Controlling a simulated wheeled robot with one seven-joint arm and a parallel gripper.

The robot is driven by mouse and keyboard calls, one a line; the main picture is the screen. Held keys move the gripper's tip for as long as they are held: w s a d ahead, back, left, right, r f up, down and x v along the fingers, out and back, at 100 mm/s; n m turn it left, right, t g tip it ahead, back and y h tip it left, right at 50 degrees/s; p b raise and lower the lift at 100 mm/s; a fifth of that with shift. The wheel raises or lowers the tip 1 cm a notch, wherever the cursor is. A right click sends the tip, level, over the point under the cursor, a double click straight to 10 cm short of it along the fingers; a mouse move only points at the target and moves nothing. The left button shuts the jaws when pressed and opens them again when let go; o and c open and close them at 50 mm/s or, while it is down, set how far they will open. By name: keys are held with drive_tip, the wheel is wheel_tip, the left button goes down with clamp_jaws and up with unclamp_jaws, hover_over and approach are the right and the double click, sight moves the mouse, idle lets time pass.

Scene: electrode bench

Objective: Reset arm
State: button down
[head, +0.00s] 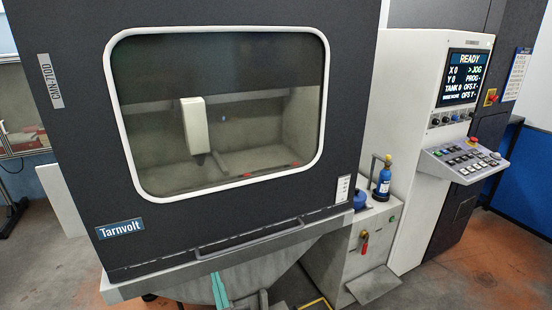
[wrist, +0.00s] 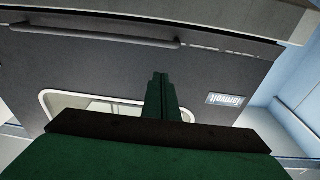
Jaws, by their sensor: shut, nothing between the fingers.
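My gripper (wrist: 159,76) shows in the wrist view as two green fingers pressed together, with nothing between them. They point at the dark front door of the machine (wrist: 110,70), which appears upside down there. In the head view the green fingertips of my gripper (head: 217,277) show at the bottom edge, in front of and below the machine's lower ledge. The dark machine door (head: 75,120) is closed, with a large window (head: 262,110) and a long handle bar (head: 250,236). I cannot tell the exact gap between fingers and machine.
A control console (head: 462,160) with a lit screen (head: 464,76) reading READY stands at the right. A blue bottle (head: 383,182) and a red-handled valve (head: 364,241) are on the white side cabinet (head: 385,222). Open floor (head: 490,265) lies at the lower right.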

drive_tip(key=s+d+f+m+h, duration=0.2)
drive_tip(key=s+d+f, duration=0.2)
drive_tip(key=s, duration=0.4)
drive_tip(key=s+d+f+m+h, duration=0.2)
drive_tip(key=s+d+f+h, duration=0.15)
drive_tip(key=s, duration=0.45)
drive_tip(key=s+d+f+m+h, duration=0.1)
drive_tip(key=s+d+f, duration=0.4)
drive_tip(key=s, duration=0.2)
drive_tip(key=s+d+r+g+h, duration=0.1)
drive_tip(key=s+d, duration=0.3)
drive_tip(key=s, duration=0.6)
drive_tip(key=s+d+r+g+h, duration=0.1)
drive_tip(key=s+d+r, duration=0.2)
drive_tip(key=s, duration=0.7)
drive_tip(key=shift+s+d+r, duration=0.15)
drive_tip(key=shift+d+r, duration=0.1)
drive_tip(key=shift+d, duration=0.15)
